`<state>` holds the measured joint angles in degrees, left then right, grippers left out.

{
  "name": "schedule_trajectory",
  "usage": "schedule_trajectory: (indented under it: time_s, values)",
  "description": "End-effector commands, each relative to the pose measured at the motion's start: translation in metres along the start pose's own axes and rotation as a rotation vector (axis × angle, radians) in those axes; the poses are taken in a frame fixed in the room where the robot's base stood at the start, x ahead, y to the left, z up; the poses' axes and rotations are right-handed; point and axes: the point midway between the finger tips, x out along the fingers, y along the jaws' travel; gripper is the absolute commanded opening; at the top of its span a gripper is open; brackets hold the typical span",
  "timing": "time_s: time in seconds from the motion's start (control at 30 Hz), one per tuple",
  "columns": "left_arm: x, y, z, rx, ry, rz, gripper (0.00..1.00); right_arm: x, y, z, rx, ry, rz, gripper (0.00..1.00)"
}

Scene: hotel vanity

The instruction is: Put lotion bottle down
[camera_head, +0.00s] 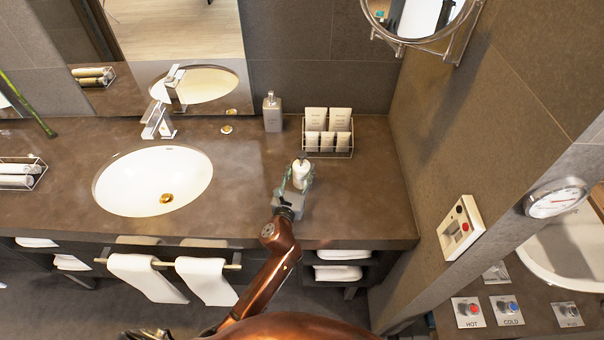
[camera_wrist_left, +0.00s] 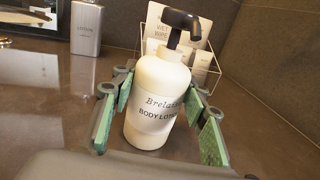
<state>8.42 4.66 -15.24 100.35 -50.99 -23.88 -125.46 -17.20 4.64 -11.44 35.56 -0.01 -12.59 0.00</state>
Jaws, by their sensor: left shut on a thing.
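The lotion bottle (camera_head: 301,171) is white with a black pump head and the words "BODY LOTION" on its front, which show in the left wrist view (camera_wrist_left: 157,98). My left gripper (camera_head: 299,178) is shut on it, with a green-padded finger on each side of the bottle, also seen in the left wrist view (camera_wrist_left: 162,88). The bottle is near the front right of the brown vanity counter (camera_head: 360,205). It looks roughly upright. I cannot tell whether its base touches the counter. My right gripper is not in view.
A wire rack (camera_head: 307,151) of white tubes stands just behind the bottle. A grey pump bottle (camera_head: 272,113) stands behind and to the left. The white sink (camera_head: 130,185) and its faucet (camera_head: 157,122) are to the left. The counter right of the bottle is clear up to the wall.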

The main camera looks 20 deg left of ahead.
Motion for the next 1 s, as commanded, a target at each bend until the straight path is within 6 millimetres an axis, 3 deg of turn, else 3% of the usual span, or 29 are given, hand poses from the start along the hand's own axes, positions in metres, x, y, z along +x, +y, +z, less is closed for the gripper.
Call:
schedule_trajectory:
  time_s: [0.37, 0.67, 0.83, 0.93, 1.0]
  values:
    - [0.000, 0.000, 0.000, 0.001, 0.000, 0.000, 0.06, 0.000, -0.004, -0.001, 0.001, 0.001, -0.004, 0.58]
    - [0.000, 0.000, 0.004, 0.002, -0.003, -0.001, 0.06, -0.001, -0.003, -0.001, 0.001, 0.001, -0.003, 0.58]
    - [0.000, 0.000, 0.022, 0.005, -0.007, -0.001, 0.06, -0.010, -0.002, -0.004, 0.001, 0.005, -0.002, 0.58]
    - [-0.001, 0.000, 0.044, 0.006, -0.009, -0.002, 0.06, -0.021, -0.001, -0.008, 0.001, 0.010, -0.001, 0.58]
    - [-0.016, 0.001, 0.058, 0.005, -0.008, -0.002, 0.06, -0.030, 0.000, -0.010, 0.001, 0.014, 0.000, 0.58]
